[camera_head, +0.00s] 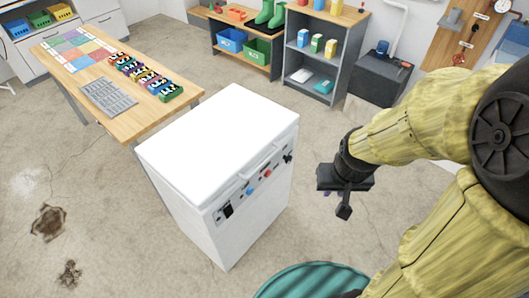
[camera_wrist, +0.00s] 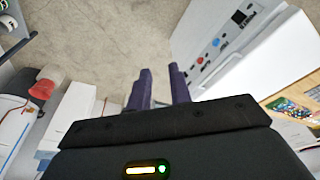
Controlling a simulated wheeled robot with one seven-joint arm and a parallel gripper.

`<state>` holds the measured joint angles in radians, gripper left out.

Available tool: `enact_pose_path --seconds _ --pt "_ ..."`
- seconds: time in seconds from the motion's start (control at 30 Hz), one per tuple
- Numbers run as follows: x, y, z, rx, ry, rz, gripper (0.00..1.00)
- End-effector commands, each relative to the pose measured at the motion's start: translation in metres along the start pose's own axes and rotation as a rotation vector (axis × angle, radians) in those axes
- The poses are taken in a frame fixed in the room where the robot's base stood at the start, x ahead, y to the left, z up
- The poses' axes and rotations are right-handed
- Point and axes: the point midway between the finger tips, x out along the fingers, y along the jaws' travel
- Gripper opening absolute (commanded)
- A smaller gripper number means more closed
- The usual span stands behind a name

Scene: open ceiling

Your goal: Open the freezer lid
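The white chest freezer (camera_head: 190,200) stands upright on the floor in the middle of the head view. Its flat lid (camera_head: 220,120) is shut. A white bar handle (camera_head: 262,162) is at the lid's front edge, above a panel with a red knob (camera_head: 267,173) and a blue knob (camera_head: 250,189). My gripper (camera_head: 328,192) is to the right of the freezer, apart from it; its fingers are mostly hidden in the head view. In the wrist view my gripper (camera_wrist: 160,73) has two dark purple fingers with an empty gap between them. The freezer (camera_wrist: 265,55) appears at upper right there.
A wooden table (camera_head: 180,103) with a coloured mat and several small items stands behind the freezer at left. A grey shelf (camera_head: 318,75) and a dark box (camera_head: 375,80) are at the back. A teal ribbed round object (camera_head: 305,283) is at the bottom.

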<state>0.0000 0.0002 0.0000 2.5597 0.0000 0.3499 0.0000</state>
Motion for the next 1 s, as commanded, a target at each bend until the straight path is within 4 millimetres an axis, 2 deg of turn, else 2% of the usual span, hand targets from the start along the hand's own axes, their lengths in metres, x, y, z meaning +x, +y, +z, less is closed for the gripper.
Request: enact_pose_path --seconds 0.37,0.47,0.53,0.67,0.8,1.0 --pt "0.000 0.000 0.000 0.000 0.000 0.000 0.20" --pt "0.006 0.002 -0.004 0.005 0.011 0.006 0.20" --pt "0.017 0.006 -0.012 0.010 0.031 0.014 0.20" --pt "0.053 0.017 -0.040 0.031 0.108 0.028 0.20" --pt "0.107 0.025 -0.079 0.065 0.228 -0.005 0.20" --pt "0.183 0.019 -0.123 0.127 0.385 -0.179 0.20"
